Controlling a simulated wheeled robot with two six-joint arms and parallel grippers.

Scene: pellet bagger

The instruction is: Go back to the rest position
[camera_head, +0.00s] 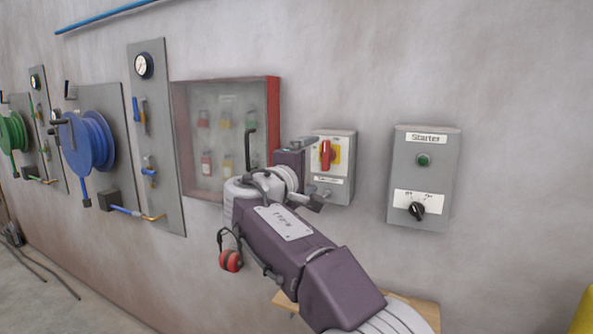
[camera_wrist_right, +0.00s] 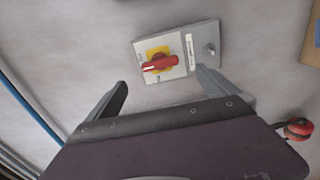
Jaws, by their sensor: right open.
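My right gripper (camera_head: 310,172) is raised in front of the wall, with its arm coming in from the lower right of the head view. In the right wrist view the gripper (camera_wrist_right: 162,87) has its two fingers wide apart with nothing between them. A grey switch box (camera_head: 345,188) with a red rotary handle (camera_head: 326,154) on a yellow plate is on the wall beyond the fingers. In the right wrist view the red handle (camera_wrist_right: 160,64) is clear of both fingers. My left gripper is in neither view.
A grey Starter box (camera_head: 423,215) with a green button and black knob is right of the switch box. A red-edged padlock cabinet (camera_head: 272,100), a blue hose reel (camera_head: 88,142) and gauge panels are left. Red earmuffs (camera_head: 230,261) hang below. A wooden ledge (camera_head: 425,308) is partly behind my arm.

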